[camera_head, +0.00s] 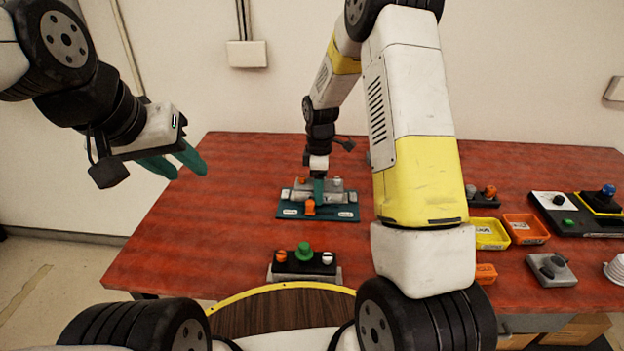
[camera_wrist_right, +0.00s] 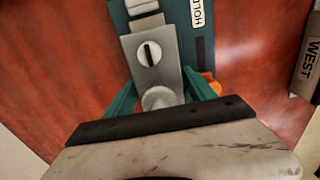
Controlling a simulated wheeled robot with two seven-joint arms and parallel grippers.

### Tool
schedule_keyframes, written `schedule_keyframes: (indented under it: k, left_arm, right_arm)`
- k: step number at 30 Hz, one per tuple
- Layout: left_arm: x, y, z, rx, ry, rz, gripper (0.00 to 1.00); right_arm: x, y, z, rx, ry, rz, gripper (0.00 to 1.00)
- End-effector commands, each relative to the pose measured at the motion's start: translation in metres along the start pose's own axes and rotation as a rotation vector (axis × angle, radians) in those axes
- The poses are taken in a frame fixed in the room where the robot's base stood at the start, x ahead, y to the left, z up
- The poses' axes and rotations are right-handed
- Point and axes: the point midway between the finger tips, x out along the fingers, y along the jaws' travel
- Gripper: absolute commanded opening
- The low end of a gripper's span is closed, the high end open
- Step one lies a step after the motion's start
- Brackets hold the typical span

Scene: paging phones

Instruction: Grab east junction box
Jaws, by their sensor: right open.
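No label reading "east" is legible in either view. My right gripper (camera_head: 319,189) is open, above a teal panel (camera_head: 345,212) in the middle of the table. In the right wrist view its teal fingers (camera_wrist_right: 160,97) stand on either side of a grey metal piece (camera_wrist_right: 150,55) with a slotted round switch and a rounded end. Whether they touch it is unclear. The panel (camera_wrist_right: 193,45) has a partly seen label starting "HOLD". A box labelled "WEST" (camera_wrist_right: 308,65) is at the right edge. My left gripper (camera_head: 180,163) is open and empty, left of the table.
A black box (camera_head: 318,262) with green, orange and white knobs stands at the front. Right of my right arm are a yellow tray (camera_head: 490,233), an orange tray (camera_head: 526,228), a grey switch box (camera_head: 551,269) and a black panel (camera_head: 575,222). The table's left part is clear.

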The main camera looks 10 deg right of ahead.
Motion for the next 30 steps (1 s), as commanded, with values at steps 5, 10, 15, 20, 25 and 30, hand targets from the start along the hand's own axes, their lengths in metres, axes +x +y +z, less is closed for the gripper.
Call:
schedule_keyframes:
  k: [5, 10, 15, 20, 25, 30]
  left_arm:
    - [0.0, 0.0, 0.0, 0.0, 0.0, 0.0, 0.36]
    - [0.0, 0.0, 0.0, 0.0, 0.0, 0.0, 0.36]
    - [0.0, 0.0, 0.0, 0.0, 0.0, 0.0, 0.36]
    - [0.0, 0.0, 0.0, 0.0, 0.0, 0.0, 0.36]
    - [0.0, 0.0, 0.0, 0.0, 0.0, 0.0, 0.36]
    - [0.0, 0.0, 0.0, 0.0, 0.0, 0.0, 0.36]
  right_arm:
    - [0.0, 0.0, 0.0, 0.001, 0.0, 0.0, 0.4]
    - [0.0, 0.0, 0.0, 0.001, 0.0, 0.0, 0.07]
    - [-0.001, 0.001, 0.0, 0.001, 0.001, 0.001, 0.03]
    - [-0.008, 0.001, 0.0, 0.002, 0.001, 0.003, 0.03]
    - [-0.038, 0.002, 0.0, 0.003, 0.003, 0.006, 0.03]
    - [-0.072, 0.001, 0.0, 0.003, 0.002, 0.004, 0.03]
